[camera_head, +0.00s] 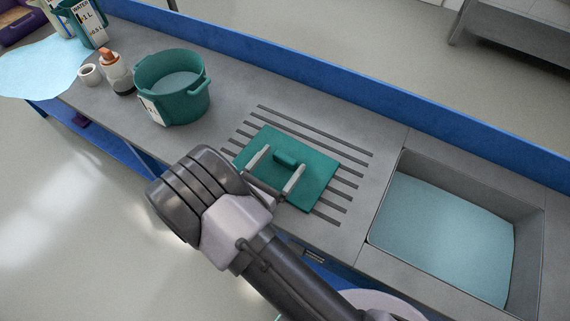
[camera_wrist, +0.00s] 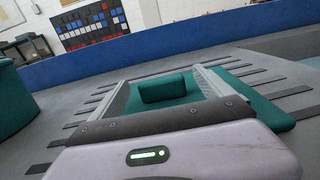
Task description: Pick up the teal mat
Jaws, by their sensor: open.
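The teal mat (camera_head: 322,180) is a flat, roughly square sheet with a raised teal block (camera_head: 287,161) on its top. It lies on the ribbed draining area of the grey counter, and it also shows in the wrist view (camera_wrist: 268,112). My gripper (camera_head: 285,157) is open over the mat, its two pale fingers on either side of the block. In the wrist view the block (camera_wrist: 162,88) stands between the fingertips, with a gap on both sides. The gripper's own body hides the near part of the mat.
A teal pot (camera_head: 190,100) stands left of the mat, with a bottle (camera_head: 120,78) and a white cup (camera_head: 90,75) beyond it. A sink basin with a pale blue bottom (camera_head: 440,235) lies to the right. A blue raised edge (camera_head: 330,75) runs along the counter's back.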

